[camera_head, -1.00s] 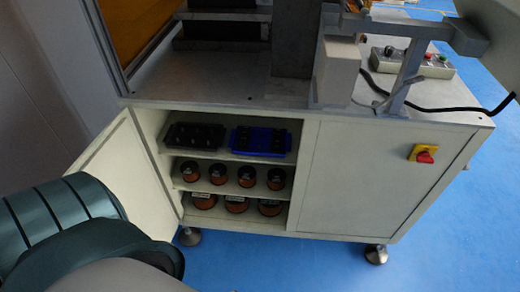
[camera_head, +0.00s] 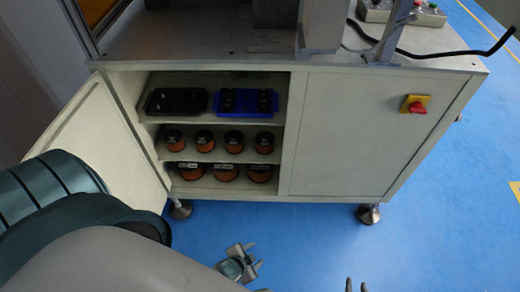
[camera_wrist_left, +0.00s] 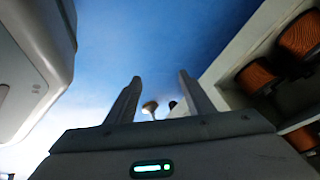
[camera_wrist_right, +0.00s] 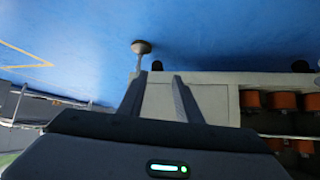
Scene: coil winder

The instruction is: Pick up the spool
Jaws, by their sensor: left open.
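Orange-brown spools with dark tops stand in the open cabinet: several smaller ones on the middle shelf (camera_head: 204,141) and three larger ones on the bottom shelf, including a middle one (camera_head: 224,172). Which spool is meant, I cannot tell. Spools also show at the right of the left wrist view (camera_wrist_left: 256,77) and the right wrist view (camera_wrist_right: 284,101). My left gripper (camera_head: 254,255) is open and empty, outside the cabinet, below and in front of the shelves. My right gripper (camera_head: 356,284) is open and empty, farther right at the bottom edge of the head view.
The cabinet's left door (camera_head: 98,140) stands open; the right door (camera_head: 345,135), with a red and yellow switch (camera_head: 416,105), is shut. A black tray (camera_head: 176,101) and a blue tray (camera_head: 246,103) fill the top shelf. The blue floor (camera_head: 300,235) in front is clear.

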